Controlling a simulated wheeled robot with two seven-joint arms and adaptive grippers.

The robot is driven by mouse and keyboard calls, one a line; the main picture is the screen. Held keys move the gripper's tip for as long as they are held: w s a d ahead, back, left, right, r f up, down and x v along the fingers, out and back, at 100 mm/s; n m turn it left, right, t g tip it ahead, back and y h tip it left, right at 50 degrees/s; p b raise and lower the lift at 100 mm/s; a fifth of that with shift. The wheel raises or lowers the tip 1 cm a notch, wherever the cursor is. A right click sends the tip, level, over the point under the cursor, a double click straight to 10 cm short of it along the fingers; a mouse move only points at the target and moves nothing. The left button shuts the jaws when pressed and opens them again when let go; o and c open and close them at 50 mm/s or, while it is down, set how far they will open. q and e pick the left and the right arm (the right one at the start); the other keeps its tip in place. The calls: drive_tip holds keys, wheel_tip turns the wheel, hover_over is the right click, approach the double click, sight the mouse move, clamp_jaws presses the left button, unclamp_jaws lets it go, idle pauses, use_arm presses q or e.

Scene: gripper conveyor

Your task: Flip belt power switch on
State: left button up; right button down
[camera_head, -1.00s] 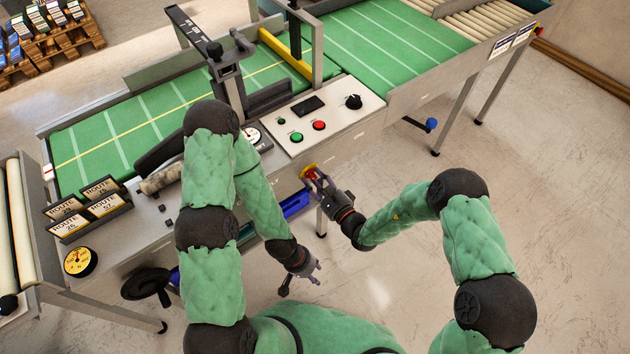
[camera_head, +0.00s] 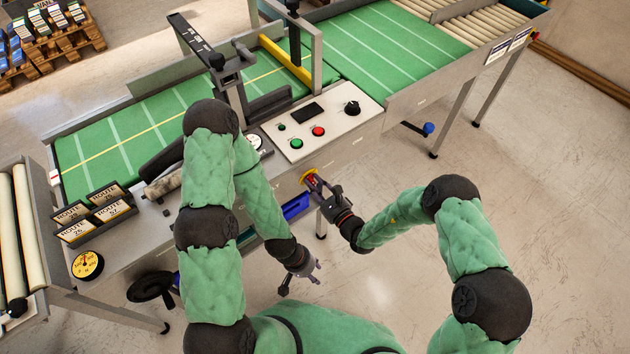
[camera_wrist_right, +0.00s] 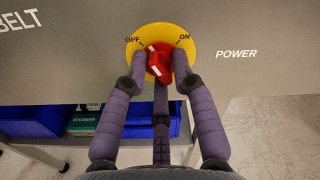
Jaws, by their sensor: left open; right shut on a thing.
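The belt power switch is a red knob (camera_wrist_right: 158,64) on a round yellow plate (camera_wrist_right: 136,60) marked OFF at upper left and ON at upper right. The knob's white marks lean up and left, toward OFF. My right gripper (camera_wrist_right: 164,80) is shut on the red knob, with purple fingers on either side and one below. In the head view, the yellow plate (camera_head: 309,175) is on the conveyor's front side, with my right gripper (camera_head: 319,187) at it. My left gripper (camera_head: 310,272) is open and empty, lower down in front of the conveyor.
Above the switch is a control panel (camera_head: 343,122) with green and red buttons and a black knob. Blue bins (camera_head: 296,206) sit under the conveyor beside the switch. A blue-ended crank (camera_head: 427,129) sticks out at right. Open floor lies at lower right.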

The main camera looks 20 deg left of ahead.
drive_tip(key=shift+s+a+m+p, duration=0.15)
drive_tip(key=shift+m+p, duration=1.25)
drive_tip(key=shift+m, duration=1.05)
drive_tip(key=shift+s+m+p, duration=0.15)
drive_tip(key=shift+m+p, duration=1.3)
drive_tip(key=shift+m, duration=0.95)
drive_tip(key=shift+s+a+m+p, duration=0.15)
drive_tip(key=shift+m+p, duration=1.25)
drive_tip(key=shift+m, duration=1.05)
drive_tip(key=shift+d, duration=0.1)
drive_tip(key=c, duration=1.2)
unclamp_jaws()
drive_tip(key=shift+w+r, duration=0.15)
drive_tip(key=shift+d, duration=0.15)
